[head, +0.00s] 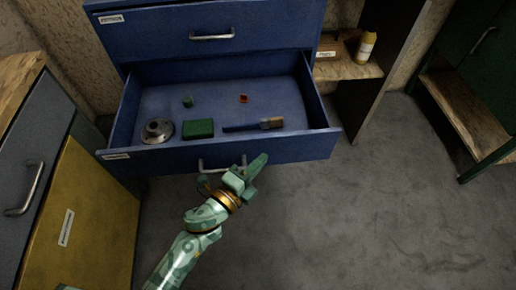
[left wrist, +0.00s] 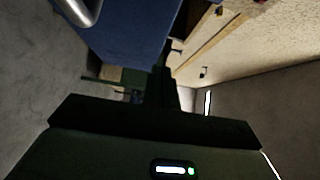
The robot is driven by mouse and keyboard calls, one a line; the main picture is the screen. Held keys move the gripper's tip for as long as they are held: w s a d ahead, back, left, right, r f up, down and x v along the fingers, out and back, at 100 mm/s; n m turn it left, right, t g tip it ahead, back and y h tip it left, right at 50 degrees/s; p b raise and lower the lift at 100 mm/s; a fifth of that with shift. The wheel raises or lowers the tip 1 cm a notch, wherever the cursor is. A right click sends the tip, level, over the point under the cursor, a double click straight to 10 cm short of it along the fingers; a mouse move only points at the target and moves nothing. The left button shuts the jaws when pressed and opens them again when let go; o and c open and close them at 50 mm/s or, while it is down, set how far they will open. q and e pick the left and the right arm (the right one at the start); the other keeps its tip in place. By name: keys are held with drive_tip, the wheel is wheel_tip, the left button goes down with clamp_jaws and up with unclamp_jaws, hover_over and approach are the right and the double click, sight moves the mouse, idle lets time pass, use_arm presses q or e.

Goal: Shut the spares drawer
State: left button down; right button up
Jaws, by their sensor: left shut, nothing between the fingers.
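The blue drawer (head: 290,149) stands pulled out from the blue cabinet in the head view, its inside in plain sight. A small label sits at the left of its front, too small to read. Its metal handle (head: 212,166) is on the front face, partly behind my gripper. My left gripper (head: 254,168) is shut and empty, just in front of the drawer front and right of the handle; I cannot tell whether it touches. In the left wrist view the blue front (left wrist: 125,35) and a metal handle (left wrist: 85,10) show close by. My right gripper is not in view.
In the drawer lie a metal flange (head: 157,131), a green box (head: 198,129), a brush (head: 268,123) and small pieces. A closed drawer (head: 270,35) is above. A grey and yellow cabinet (head: 85,220) stands at left. The floor (head: 350,220) at right is clear.

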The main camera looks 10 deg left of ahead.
sight(266, 139)
use_arm(q)
drive_tip(key=w, duration=0.3)
drive_tip(key=shift+w+a, duration=0.25)
drive_tip(key=shift+a, duration=0.15)
drive_tip(key=shift+w+a, duration=0.1)
drive_tip(key=shift+w, duration=0.2)
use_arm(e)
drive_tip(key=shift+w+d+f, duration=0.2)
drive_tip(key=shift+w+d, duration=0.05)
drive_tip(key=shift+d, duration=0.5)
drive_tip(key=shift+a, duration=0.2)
use_arm(q)
drive_tip(key=shift+w, duration=0.1)
